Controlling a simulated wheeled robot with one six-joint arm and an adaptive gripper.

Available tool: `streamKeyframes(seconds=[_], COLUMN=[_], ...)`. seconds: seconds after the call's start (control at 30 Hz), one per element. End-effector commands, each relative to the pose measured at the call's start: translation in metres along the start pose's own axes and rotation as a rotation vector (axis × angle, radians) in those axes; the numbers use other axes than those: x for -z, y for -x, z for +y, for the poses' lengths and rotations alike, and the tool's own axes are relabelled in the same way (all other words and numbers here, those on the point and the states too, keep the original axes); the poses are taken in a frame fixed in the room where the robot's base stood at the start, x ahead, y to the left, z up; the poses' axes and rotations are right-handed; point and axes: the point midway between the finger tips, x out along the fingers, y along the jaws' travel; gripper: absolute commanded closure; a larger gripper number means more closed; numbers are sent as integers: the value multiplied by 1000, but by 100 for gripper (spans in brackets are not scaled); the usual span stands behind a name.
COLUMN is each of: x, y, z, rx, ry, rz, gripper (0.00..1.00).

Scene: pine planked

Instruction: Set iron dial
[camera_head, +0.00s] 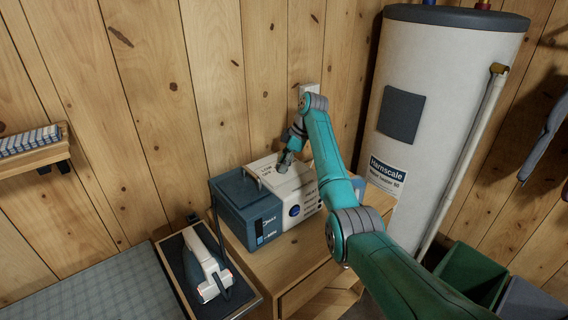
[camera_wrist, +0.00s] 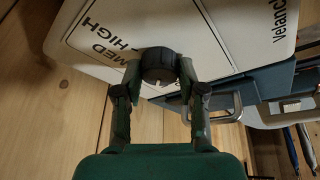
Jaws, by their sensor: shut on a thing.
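The iron station (camera_head: 311,191) is a white housing with a blue-grey tank (camera_head: 240,206) at its left end, standing on a wooden cabinet. Its white panel (camera_wrist: 215,25) fills the upper wrist view, with the words MED and HIGH readable. The dial (camera_wrist: 158,64) is a dark round knob with a pale mark pointing toward the bottom of the wrist view. My gripper (camera_wrist: 160,82) is shut on the dial, one finger on each side. In the head view my gripper (camera_head: 286,162) reaches down to the top of the housing and hides the dial there.
A white and dark iron (camera_head: 205,265) rests in a tray (camera_head: 250,304) left of the cabinet (camera_head: 290,270). A tall white water heater (camera_head: 440,75) stands close on the right. The plank wall (camera_head: 210,80) is right behind. Bins (camera_head: 470,270) stand at lower right.

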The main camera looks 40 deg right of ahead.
Motion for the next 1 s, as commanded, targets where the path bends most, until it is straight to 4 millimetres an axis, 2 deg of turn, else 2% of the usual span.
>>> streamKeyframes(seconds=[0.5,1.0], x=[0,0], y=[0,-1], z=[3,3], rx=[145,183], ry=[350,441], rz=[18,23], gripper=[95,95])
